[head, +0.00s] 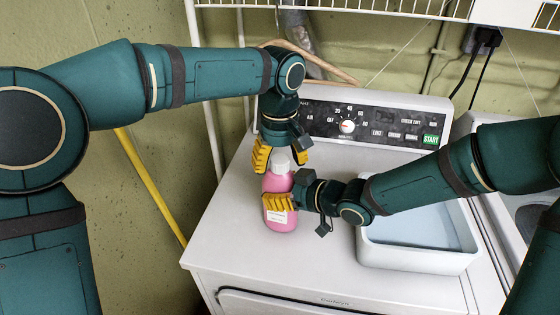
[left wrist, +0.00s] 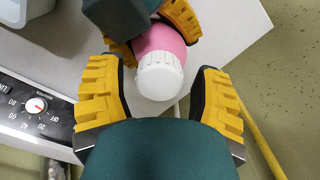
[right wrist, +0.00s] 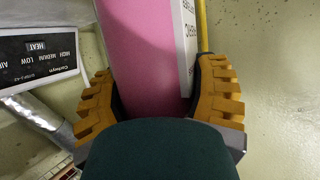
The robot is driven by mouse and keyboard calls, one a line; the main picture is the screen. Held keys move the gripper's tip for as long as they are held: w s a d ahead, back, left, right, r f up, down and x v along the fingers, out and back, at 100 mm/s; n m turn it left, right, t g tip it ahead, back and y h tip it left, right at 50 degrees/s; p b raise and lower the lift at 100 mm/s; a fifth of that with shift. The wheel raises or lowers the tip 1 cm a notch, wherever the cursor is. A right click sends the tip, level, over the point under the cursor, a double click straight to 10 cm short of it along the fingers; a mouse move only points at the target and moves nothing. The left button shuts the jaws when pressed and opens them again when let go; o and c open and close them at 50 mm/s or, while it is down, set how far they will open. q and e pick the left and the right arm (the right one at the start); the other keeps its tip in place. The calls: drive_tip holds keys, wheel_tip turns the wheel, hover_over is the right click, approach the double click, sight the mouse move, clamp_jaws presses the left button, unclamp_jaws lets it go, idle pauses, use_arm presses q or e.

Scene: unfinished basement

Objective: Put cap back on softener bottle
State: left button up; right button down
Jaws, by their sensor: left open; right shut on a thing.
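A pink softener bottle (head: 279,187) stands upright on the white dryer top. A white ribbed cap (left wrist: 160,75) sits at the top of the bottle; whether it is seated cannot be told. It also shows in the head view (head: 281,161). My left gripper (head: 281,158) points down at the cap from above. Its yellow fingers (left wrist: 160,97) are open, one on each side of the cap, with gaps. My right gripper (head: 280,203) is shut around the bottle's body from the right. The pink body fills the space between its fingers in the right wrist view (right wrist: 155,85).
The white dryer top (head: 235,235) has free room in front and to the left of the bottle. A white bin (head: 415,259) stands to the right, under my right forearm. The control panel (head: 370,122) rises behind. A wire shelf (head: 370,8) hangs above.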

use_arm(q)
drive_tip(key=shift+r, duration=2.1)
drive_tip(key=shift+o, duration=0.2)
drive_tip(key=shift+r, duration=0.1)
drive_tip(key=shift+d+r+n, duration=0.1)
drive_tip(key=shift+r+n, duration=0.55)
drive_tip(key=shift+n, duration=0.25)
drive_tip(key=shift+r+n, duration=0.7)
drive_tip(key=shift+r, duration=0.3)
drive_tip(key=shift+f, duration=0.1)
drive_tip(key=shift+f, duration=3.95)
